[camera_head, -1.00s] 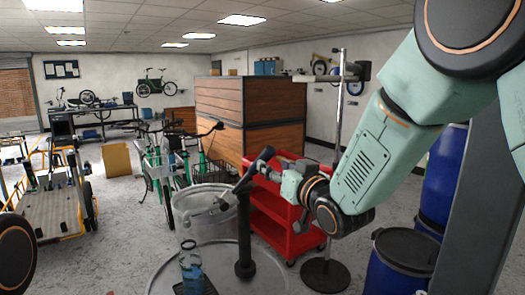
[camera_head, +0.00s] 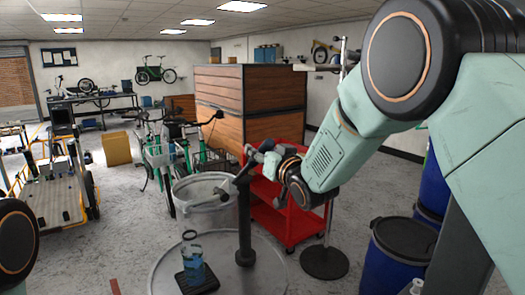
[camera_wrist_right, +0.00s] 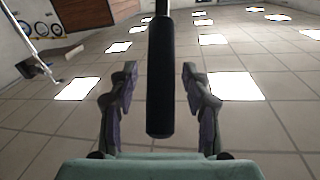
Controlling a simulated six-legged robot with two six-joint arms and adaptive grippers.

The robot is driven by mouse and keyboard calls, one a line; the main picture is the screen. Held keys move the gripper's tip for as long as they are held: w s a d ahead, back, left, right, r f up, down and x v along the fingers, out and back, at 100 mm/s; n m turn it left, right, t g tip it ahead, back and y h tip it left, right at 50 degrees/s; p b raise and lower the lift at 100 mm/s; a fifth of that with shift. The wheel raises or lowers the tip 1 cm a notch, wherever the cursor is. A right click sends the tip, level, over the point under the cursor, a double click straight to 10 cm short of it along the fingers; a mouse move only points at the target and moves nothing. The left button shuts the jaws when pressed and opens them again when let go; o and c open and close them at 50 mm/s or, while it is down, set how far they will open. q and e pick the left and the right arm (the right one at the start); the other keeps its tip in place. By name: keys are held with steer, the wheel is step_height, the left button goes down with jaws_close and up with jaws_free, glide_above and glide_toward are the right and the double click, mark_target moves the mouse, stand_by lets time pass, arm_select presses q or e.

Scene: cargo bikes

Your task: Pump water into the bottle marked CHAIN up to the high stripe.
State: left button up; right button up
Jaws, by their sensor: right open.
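A clear bottle (camera_head: 194,261) with blue-looking contents stands upright on a dark pad (camera_head: 199,283) on the round grey drum lid (camera_head: 225,284). Its marking and stripes are too small to read. Right of it, a black hand pump (camera_head: 245,232) rises from the lid, with a spout toward the left and a lever tilted up to the right. My right gripper (camera_head: 262,157) is at the lever's upper end. In the right wrist view, its open fingers (camera_wrist_right: 160,95) stand either side of the black lever grip (camera_wrist_right: 160,85), with gaps on both sides. My left gripper is not in view.
A grey bin (camera_head: 205,215) stands behind the lid. A red cart (camera_head: 285,215) and a round-based stand (camera_head: 325,262) are behind and right of the pump. Blue barrels (camera_head: 398,262) stand at the right. Bikes and a flatbed cargo bike (camera_head: 48,205) are at the left.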

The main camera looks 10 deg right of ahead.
jaws_close()
stand_by(0.5)
